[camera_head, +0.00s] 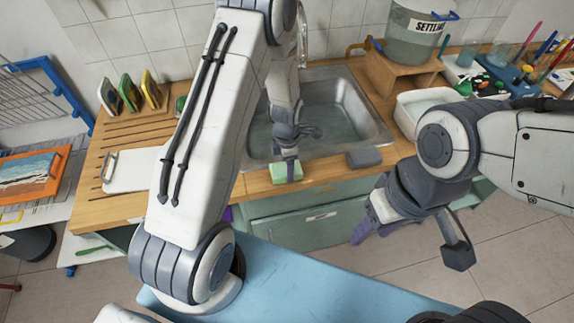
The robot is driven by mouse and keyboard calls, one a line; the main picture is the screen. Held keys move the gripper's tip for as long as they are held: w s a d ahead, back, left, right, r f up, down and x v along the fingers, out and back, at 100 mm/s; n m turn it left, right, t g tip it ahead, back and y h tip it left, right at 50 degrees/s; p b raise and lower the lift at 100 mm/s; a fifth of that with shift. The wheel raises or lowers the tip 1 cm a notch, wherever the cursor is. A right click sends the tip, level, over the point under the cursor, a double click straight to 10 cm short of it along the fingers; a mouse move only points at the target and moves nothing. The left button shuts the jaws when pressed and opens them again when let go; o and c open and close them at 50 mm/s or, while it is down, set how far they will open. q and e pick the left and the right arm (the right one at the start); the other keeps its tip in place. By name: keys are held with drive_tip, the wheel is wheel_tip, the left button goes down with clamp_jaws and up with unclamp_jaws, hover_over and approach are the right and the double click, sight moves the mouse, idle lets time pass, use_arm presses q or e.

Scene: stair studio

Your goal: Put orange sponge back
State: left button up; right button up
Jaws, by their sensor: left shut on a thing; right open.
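My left gripper (289,158) reaches down in front of the sink and is shut on a light green sponge (286,173), at the front edge of the wooden counter. Whether the sponge touches the counter cannot be told. My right gripper (411,238) is open and empty, in front of the cabinet at right. A grey block-like sponge (364,157) lies on the counter edge to the right of the green one. I see no sponge that is clearly orange.
The metal sink (345,105) is behind my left gripper. Several coloured upright pieces (130,93) stand on the grooved counter at left, near a white board (133,169). A water container (413,35) stands at back right. A blue surface (300,285) lies in front.

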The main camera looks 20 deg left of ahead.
use_arm(q)
drive_tip(key=o, duration=1.2)
drive_tip(key=shift+f, duration=0.1)
drive_tip(key=shift+r, duration=0.55)
wheel_tip(320, 180, up, 11)
drive_tip(key=b, duration=0.3)
drive_tip(key=s+d+r+m, duration=0.5)
drive_tip(key=d+m, duration=0.2)
drive_tip(key=m, duration=0.2)
drive_tip(key=s+d+r+m, duration=0.1)
drive_tip(key=s+d+m, duration=0.1)
drive_tip(key=s+m, duration=0.4)
drive_tip(key=s+d+r+m, duration=0.2)
drive_tip(key=s+m, duration=0.4)
drive_tip(key=m, duration=0.3)
drive_tip(key=s+d+r+m+h, duration=0.1)
drive_tip(key=s+d+r+m, duration=0.1)
drive_tip(key=s+m, duration=0.5)
drive_tip(key=shift+d+m, duration=0.45)
drive_tip(key=shift+m, duration=0.05)
